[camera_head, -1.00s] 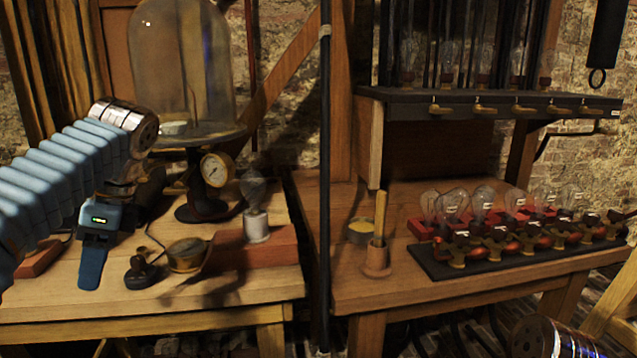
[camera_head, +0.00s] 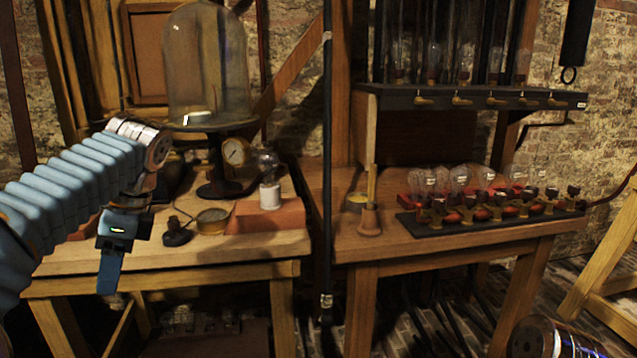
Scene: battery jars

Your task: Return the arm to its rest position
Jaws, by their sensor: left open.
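My left arm (camera_head: 75,185), with pale blue ribbed sleeving, reaches in from the left of the head view. Its wrist bends down to my left gripper (camera_head: 111,272), a blue hand with a small green light. The gripper is open, pointing down in front of the left table's front edge, and no object shows in it. One finger shows clearly; the other is mostly hidden. A metallic part of my right arm (camera_head: 548,338) shows at the bottom right corner. My right gripper is out of the picture.
The left table (camera_head: 160,262) bears a glass bell jar (camera_head: 207,65), a gauge (camera_head: 234,151) and a bulb on a white base (camera_head: 269,192). A black pole (camera_head: 327,170) stands between the tables. The right table (camera_head: 350,246) holds a row of bulbs (camera_head: 459,178).

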